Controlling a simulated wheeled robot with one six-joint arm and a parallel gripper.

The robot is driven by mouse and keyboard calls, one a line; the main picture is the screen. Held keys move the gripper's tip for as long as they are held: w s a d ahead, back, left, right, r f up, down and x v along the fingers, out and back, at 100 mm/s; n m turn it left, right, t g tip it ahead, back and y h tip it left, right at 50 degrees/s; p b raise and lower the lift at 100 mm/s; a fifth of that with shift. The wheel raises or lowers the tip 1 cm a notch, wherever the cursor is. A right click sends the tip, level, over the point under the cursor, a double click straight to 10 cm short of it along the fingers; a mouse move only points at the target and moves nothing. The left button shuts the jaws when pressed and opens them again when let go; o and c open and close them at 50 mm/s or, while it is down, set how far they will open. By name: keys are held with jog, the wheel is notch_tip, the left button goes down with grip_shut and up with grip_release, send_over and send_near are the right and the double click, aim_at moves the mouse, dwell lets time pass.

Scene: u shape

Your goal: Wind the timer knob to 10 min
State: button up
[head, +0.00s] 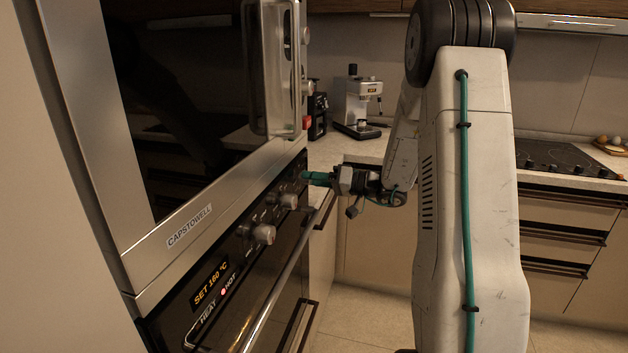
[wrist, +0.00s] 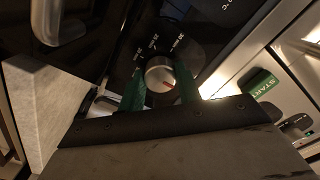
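The timer knob (wrist: 160,75) is a round silver knob with a red pointer line on its face, on the black oven panel. In the wrist view its pointer slants to the lower right. Small white labels surround it, too blurred to read surely. My gripper (wrist: 159,82) has its green fingers on either side of the knob, very close to its rim. I cannot tell whether they press on it. In the head view my gripper (head: 305,177) reaches the far end of the panel and its fingers hide that knob.
Two other silver knobs (head: 263,234) (head: 289,200) sit nearer on the panel, beside a display reading SET 160 °C (head: 210,283). The oven door handle (head: 275,300) runs below. A green START button (wrist: 262,86) shows in the wrist view. A coffee machine (head: 358,103) stands behind.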

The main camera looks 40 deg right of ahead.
jog(key=shift+c, duration=1.2)
jog(key=m, duration=0.4)
jog(key=shift+m, duration=0.4)
jog(key=m, duration=0.4)
jog(key=shift+m, duration=0.3)
jog(key=m, duration=0.4)
jog(key=shift+m, duration=0.4)
jog(key=shift+s+m+t, duration=0.1)
jog(key=shift+m+t, duration=0.2)
jog(key=shift+m, duration=2.1)
jog(key=shift+f, duration=0.1)
